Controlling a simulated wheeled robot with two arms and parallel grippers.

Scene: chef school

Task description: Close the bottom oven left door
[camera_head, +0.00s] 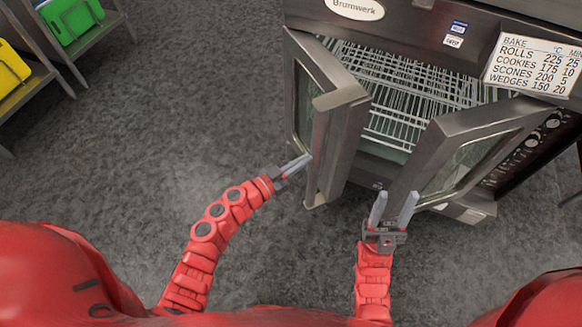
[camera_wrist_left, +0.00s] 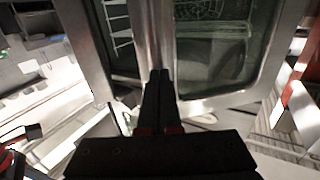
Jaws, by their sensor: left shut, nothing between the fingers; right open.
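The bottom oven (camera_head: 400,95) has two glass doors, both standing open toward me. Its left door (camera_head: 300,85) is swung out, with a vertical metal handle bar (camera_head: 322,150) along its free edge. My left gripper (camera_head: 306,158) is shut and empty, its tips close to the left side of that door near the handle; I cannot tell whether they touch. In the left wrist view the shut fingers (camera_wrist_left: 160,75) point at the door's metal frame, with door glass (camera_wrist_left: 215,55) beside it. My right gripper (camera_head: 394,198) is open and empty, in front of the right door (camera_head: 465,150).
Wire racks (camera_head: 410,85) show inside the oven. A bake chart (camera_head: 532,65) is on the oven's upper right front, and knobs (camera_head: 542,130) are below it. A shelf with a green bin (camera_head: 72,18) and a yellow bin (camera_head: 10,68) stands at far left. The floor (camera_head: 170,110) between is clear.

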